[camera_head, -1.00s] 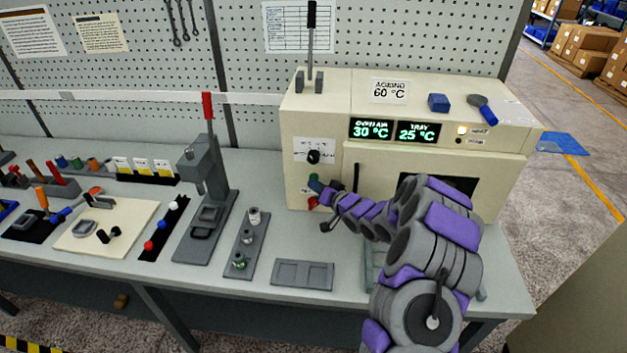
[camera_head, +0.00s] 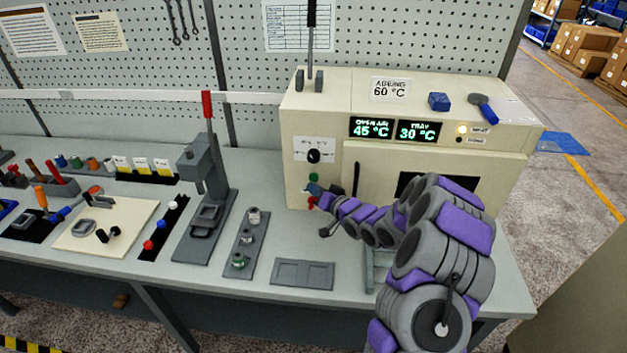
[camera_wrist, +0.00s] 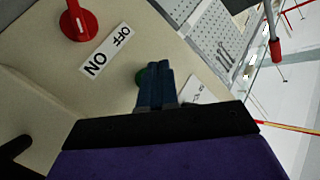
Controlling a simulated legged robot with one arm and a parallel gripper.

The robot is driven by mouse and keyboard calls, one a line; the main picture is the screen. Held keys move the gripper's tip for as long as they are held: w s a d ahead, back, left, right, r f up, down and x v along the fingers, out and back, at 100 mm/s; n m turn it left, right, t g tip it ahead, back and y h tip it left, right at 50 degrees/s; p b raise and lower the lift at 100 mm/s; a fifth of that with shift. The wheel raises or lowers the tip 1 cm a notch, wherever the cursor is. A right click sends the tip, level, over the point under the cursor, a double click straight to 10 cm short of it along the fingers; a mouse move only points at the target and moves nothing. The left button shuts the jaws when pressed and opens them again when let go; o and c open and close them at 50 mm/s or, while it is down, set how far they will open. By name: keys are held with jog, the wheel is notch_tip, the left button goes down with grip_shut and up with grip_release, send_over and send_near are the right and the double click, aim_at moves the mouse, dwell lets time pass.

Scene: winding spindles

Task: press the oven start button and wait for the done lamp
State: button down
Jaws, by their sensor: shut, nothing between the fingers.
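The cream oven (camera_head: 325,185) stands on the right of the bench. Its displays (camera_head: 394,129) read oven air 45 °C and tray 30 °C. The green start button (camera_head: 313,177) is on the oven's front, left of the door. My gripper (camera_head: 312,189) is shut and empty, its tips just below the button in the head view.
A red ON/OFF switch (camera_head: 311,203) sits just below my fingertips. The oven's dark door handle (camera_head: 356,178) is close on the right. A grey two-pocket tray (camera_head: 303,287) and a spindle stand (camera_head: 240,262) lie on the bench in front.

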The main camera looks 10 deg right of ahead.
jog(key=shift+s+a+b, duration=0.2)
jog(key=shift+s+a, duration=0.05)
jog(key=shift+s, duration=0.45)
jog(key=shift+s+a+b, duration=0.15)
jog(key=shift+s+a, duration=0.05)
jog(key=shift+s, duration=0.5)
jog(key=shift+s+a+b, duration=0.2)
jog(key=shift+s+a, duration=0.05)
jog(key=shift+s, duration=0.45)
jog(key=s+r+g+h, duration=0.2)
jog(key=s+g, duration=0.3)
jog(key=s, duration=1.1)
jog(key=s+r+n+g+h, duration=0.1)
jog(key=s+r+g+h, duration=0.2)
jog(key=s, duration=1.4)
jog(key=s+r+n+g+h, duration=0.1)
jog(key=s+r+g, duration=0.5)
jog(key=s, duration=1.1)
jog(key=shift+s+a+r+g+h, duration=0.2)
jog(key=shift+g+h, duration=0.5)
jog(key=shift+g, duration=0.5)
jog(key=shift+w+f, duration=0.1)
